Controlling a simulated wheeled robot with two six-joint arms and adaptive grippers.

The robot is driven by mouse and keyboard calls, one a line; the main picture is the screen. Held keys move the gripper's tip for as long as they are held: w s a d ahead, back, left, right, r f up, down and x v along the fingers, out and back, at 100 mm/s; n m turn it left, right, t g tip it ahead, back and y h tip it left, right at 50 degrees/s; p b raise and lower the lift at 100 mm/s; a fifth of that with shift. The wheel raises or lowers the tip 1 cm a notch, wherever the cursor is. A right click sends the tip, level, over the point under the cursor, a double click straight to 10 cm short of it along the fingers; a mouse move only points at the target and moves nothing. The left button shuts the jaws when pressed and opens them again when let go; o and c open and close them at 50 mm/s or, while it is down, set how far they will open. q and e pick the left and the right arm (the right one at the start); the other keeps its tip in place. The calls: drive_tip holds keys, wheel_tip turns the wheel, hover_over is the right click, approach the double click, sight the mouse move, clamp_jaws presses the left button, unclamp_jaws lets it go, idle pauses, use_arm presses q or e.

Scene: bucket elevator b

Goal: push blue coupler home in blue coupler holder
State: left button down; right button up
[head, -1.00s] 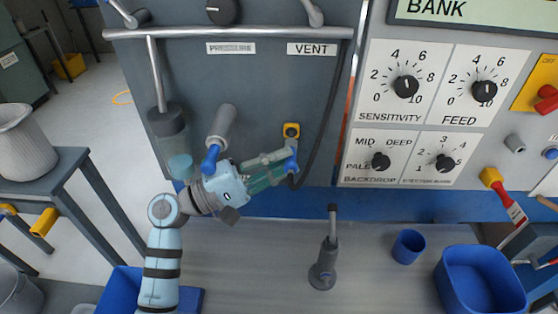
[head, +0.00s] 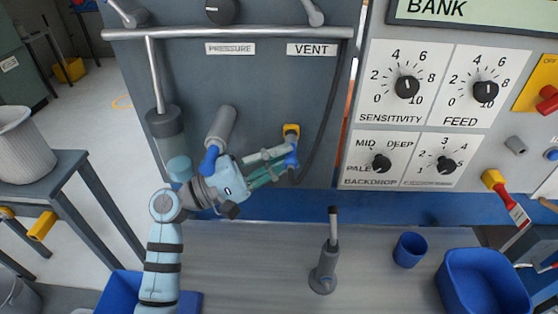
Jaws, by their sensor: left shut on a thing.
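The blue coupler (head: 291,160) is at the end of a dark hose on the grey panel. My left gripper (head: 283,164) comes in from the left, and its fingers are shut on the coupler. A yellow fitting (head: 291,130) sits on the panel just above the coupler; it may be the holder. The fingers partly hide the coupler, so I cannot tell how far it is seated. My right gripper is not in view.
A grey cylinder (head: 221,124) with a blue lever (head: 209,160) juts from the panel beside my left gripper. A grey upright tool (head: 325,262) stands on the bench. A blue cup (head: 409,250) and blue bin (head: 484,285) are at right.

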use_arm(q)
drive_tip(key=shift+w+b, duration=0.4)
drive_tip(key=shift+w, duration=0.25)
drive_tip(key=c, duration=1.5)
unclamp_jaws()
drive_tip(key=shift+o, duration=0.2)
drive_tip(key=v, duration=1.2)
drive_tip(key=shift+w, duration=0.1)
